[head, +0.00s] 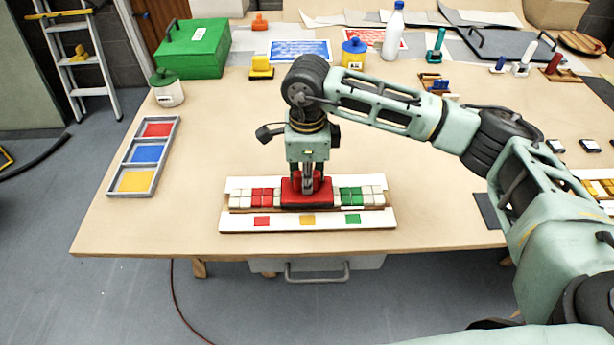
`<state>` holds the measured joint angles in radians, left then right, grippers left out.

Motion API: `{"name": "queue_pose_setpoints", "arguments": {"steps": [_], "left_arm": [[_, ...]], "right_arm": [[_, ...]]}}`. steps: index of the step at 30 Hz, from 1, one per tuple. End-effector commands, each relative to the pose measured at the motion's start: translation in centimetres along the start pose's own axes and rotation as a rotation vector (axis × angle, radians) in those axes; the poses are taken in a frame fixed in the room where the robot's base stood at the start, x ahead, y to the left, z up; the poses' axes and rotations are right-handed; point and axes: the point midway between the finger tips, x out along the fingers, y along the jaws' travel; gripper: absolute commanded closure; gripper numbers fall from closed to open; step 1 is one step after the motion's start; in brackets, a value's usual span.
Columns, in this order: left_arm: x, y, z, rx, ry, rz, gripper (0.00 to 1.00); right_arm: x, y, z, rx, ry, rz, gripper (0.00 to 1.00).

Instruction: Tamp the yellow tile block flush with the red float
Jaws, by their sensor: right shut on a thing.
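My right gripper (307,184) points straight down over the middle of the mosaic panel and is shut on the handle of the red float (322,196). The float's red plate lies flat over the middle of the tile row, and it looks to be in contact there. The yellow tile block is not seen; the float and gripper cover that middle part. Red tiles (263,195) and white tiles show left of the float, green tiles (351,195) and white tiles right of it. The panel's front strip (283,224) bears red, yellow and green marks. My left gripper is not in view.
A grey tray with red, blue and yellow fields (146,153) lies at the left. A green box (195,50), a white pot with green lid (167,90), a yellow float (261,68) and a bottle (393,32) stand behind. The table is clear around the panel's left side.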

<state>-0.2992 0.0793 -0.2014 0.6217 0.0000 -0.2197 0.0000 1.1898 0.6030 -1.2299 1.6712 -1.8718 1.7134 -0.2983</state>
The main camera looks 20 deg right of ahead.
Motion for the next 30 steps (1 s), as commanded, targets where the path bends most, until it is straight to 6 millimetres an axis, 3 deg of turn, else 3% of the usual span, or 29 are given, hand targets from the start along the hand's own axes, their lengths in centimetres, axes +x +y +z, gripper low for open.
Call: {"name": "queue_pose_setpoints", "arguments": {"steps": [30], "left_arm": [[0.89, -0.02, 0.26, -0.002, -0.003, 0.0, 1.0]], "right_arm": [[0.94, 0.0, -0.01, 0.0, 0.0, 0.0, 1.0]]}}
